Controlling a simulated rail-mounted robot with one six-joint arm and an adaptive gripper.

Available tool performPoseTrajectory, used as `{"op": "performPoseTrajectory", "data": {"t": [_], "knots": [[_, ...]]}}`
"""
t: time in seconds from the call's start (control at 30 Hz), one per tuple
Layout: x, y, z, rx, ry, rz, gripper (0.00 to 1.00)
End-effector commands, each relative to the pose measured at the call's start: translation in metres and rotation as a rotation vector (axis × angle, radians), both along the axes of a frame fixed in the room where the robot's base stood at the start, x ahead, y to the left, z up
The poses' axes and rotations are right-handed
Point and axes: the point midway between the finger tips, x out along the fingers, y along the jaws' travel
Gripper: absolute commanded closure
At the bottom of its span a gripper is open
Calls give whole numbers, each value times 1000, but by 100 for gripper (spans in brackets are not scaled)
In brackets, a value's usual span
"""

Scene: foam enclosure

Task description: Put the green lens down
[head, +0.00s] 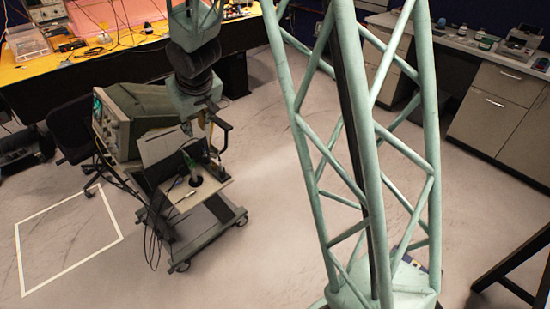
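My gripper (214,143) hangs from my arm over the small shelf of a wheeled cart, at left of centre in the head view. One dark, bent finger shows on its right side; the other side is hard to make out. A small greenish spot (206,158) shows just below the gripper, and it may be the green lens, but it is too small to be sure. I cannot tell whether the gripper touches or holds it. The cart's shelf (214,188) carries a dark upright piece (195,179) and a small pale object (186,195).
An old monitor-like instrument (140,118) stands on the cart, with cables hanging at its front. A black chair (75,130) is to the left. A yellow-topped bench (100,62) and grey cabinets (490,110) stand behind. A white outlined rectangle (70,268) marks open floor.

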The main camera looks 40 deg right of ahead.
Motion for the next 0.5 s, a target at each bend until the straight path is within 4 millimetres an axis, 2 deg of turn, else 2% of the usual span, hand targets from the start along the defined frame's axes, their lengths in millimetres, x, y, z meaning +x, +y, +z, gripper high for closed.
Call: {"op": "performPoseTrajectory", "data": {"t": [0.2,0.5], "knots": [[-29,-5,39,-15,5,-21,80],[-74,-11,83,-28,20,-46,80]]}}
